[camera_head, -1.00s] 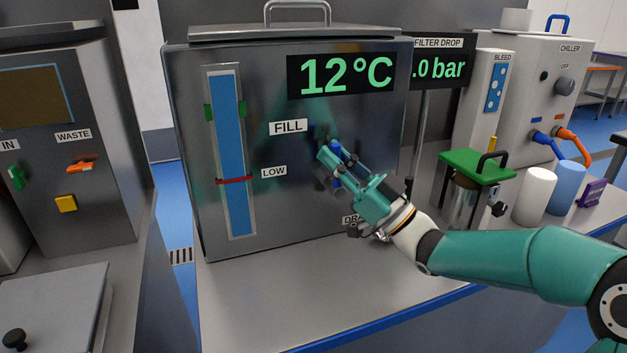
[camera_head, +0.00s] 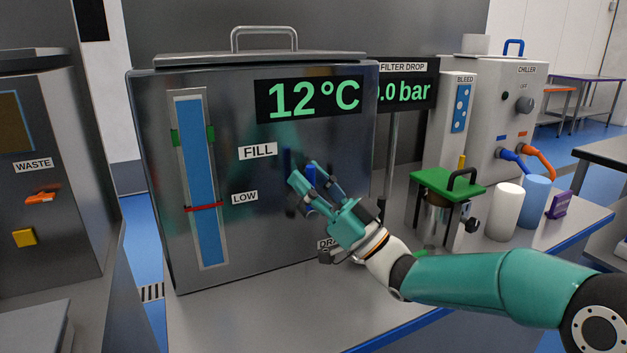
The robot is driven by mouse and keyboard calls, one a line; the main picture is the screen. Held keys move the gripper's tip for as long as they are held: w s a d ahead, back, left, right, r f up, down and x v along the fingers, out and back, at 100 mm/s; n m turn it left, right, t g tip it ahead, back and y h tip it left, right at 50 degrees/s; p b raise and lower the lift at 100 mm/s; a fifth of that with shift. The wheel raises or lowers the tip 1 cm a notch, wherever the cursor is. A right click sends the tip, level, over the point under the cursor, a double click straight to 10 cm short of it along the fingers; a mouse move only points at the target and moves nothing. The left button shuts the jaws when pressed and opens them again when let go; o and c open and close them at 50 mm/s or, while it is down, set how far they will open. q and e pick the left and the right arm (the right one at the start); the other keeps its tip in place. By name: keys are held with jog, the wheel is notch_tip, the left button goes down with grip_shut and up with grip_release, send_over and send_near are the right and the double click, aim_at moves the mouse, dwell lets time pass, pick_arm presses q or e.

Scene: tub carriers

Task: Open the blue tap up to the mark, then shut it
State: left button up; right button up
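My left gripper is out of view.
A DRAIN fitting (camera_head: 326,257) sits under my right wrist. Right of the tank are a green-topped stand (camera_head: 448,184), a white cylinder (camera_head: 503,212), a blue cylinder (camera_head: 533,200) and the chiller (camera_head: 500,120). The bench front below the tank is clear.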

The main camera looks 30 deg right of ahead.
jog(key=v, duration=0.7)
jog(key=shift+f, duration=0.25)
jog(key=shift+s+d, duration=0.1)
jog(key=shift+s, duration=0.05)
dwell(0.3)
